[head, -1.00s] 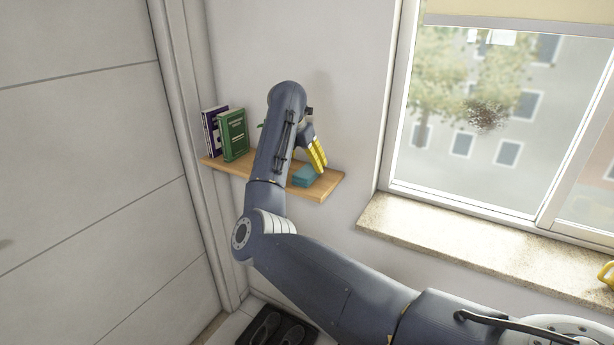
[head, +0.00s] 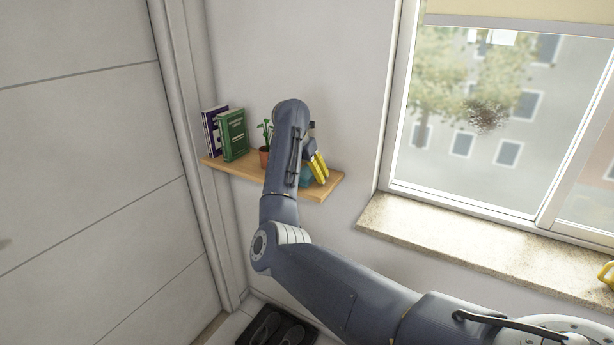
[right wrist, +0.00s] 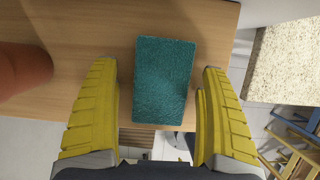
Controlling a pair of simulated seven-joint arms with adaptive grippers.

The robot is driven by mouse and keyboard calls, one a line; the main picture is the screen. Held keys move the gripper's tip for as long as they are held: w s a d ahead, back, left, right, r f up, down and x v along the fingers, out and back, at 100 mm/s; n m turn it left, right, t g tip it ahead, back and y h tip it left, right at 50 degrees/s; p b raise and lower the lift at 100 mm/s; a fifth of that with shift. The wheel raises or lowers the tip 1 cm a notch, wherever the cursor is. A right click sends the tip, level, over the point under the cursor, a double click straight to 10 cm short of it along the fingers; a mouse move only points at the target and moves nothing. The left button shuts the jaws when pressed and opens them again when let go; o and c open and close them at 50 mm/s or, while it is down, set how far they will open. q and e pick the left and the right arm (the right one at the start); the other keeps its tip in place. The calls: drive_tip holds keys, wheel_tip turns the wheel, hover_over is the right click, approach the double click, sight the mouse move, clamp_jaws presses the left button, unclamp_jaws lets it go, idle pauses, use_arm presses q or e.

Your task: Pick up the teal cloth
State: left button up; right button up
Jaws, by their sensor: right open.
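The teal cloth (right wrist: 163,80) is a folded block lying on the wooden shelf (right wrist: 75,20). In the head view the cloth (head: 305,178) is mostly hidden behind my right gripper (head: 319,168). In the right wrist view my right gripper (right wrist: 160,115) is open. Its two yellow fingers are on either side of the cloth, with a gap to it on each side. I cannot tell how far above the shelf the fingertips are. My left gripper is not in view.
A potted plant (head: 265,155) stands on the shelf left of my right arm; its pot (right wrist: 22,70) shows in the right wrist view. Green and purple books (head: 233,134) stand at the shelf's left end. The window sill (head: 470,240) is to the right.

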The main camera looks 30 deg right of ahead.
drive_tip(key=shift+f, duration=0.25)
idle(0.3)
drive_tip(key=c, duration=1.1)
